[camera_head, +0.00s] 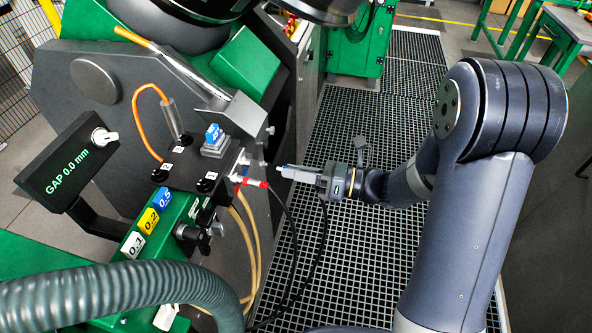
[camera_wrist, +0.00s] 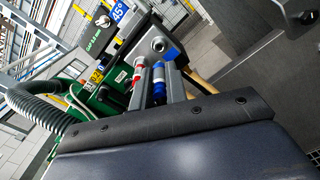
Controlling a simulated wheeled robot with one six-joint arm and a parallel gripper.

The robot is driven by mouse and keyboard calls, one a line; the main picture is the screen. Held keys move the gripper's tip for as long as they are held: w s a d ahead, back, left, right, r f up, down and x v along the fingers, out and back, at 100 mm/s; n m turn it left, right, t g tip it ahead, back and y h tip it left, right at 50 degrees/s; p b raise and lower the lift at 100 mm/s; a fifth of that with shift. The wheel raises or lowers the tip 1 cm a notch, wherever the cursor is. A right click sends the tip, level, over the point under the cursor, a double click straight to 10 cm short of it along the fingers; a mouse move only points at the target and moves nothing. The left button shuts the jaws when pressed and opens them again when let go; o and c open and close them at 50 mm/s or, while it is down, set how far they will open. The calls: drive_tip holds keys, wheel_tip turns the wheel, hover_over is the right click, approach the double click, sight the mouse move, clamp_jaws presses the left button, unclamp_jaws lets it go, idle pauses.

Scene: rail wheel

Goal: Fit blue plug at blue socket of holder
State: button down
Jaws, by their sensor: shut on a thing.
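My gripper (camera_head: 284,172) reaches in from the right at the side of the black holder (camera_head: 190,178). Its fingers also show in the wrist view (camera_wrist: 158,88), closed on the blue plug (camera_wrist: 158,76). In the head view the fingers mostly hide that plug, and the fingertips stand a little right of the holder's side. A red plug (camera_head: 251,183) with a dark cable sits at the holder's side, just left of my fingertips; it shows red and white in the wrist view (camera_wrist: 138,70). A blue piece (camera_wrist: 172,55) shows past the right finger. I cannot tell whether it is the blue socket.
A blue block marked 45° (camera_head: 213,135) stands on top of the holder. A display (camera_head: 68,165) reads GAP 0.0 mm. Dark and tan cables hang below the holder. A thick grey hose (camera_head: 120,292) crosses the front left. Grating floor (camera_head: 350,245) lies open below my arm.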

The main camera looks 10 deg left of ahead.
drive_tip(key=shift+r, duration=0.1)
drive_tip(key=shift+w+a+p, duration=0.2)
drive_tip(key=shift+a+p, duration=0.1)
drive_tip(key=shift+a, duration=2.15)
drive_tip(key=shift+a, duration=1.05)
drive_tip(key=c, duration=1.3)
unclamp_jaws()
drive_tip(key=shift+c, duration=0.2)
drive_tip(key=shift+d, duration=0.15)
drive_tip(key=d+b, duration=0.1)
drive_tip(key=d, duration=0.9)
drive_tip(key=shift+s+d+b, duration=0.3)
drive_tip(key=shift+s, duration=0.05)
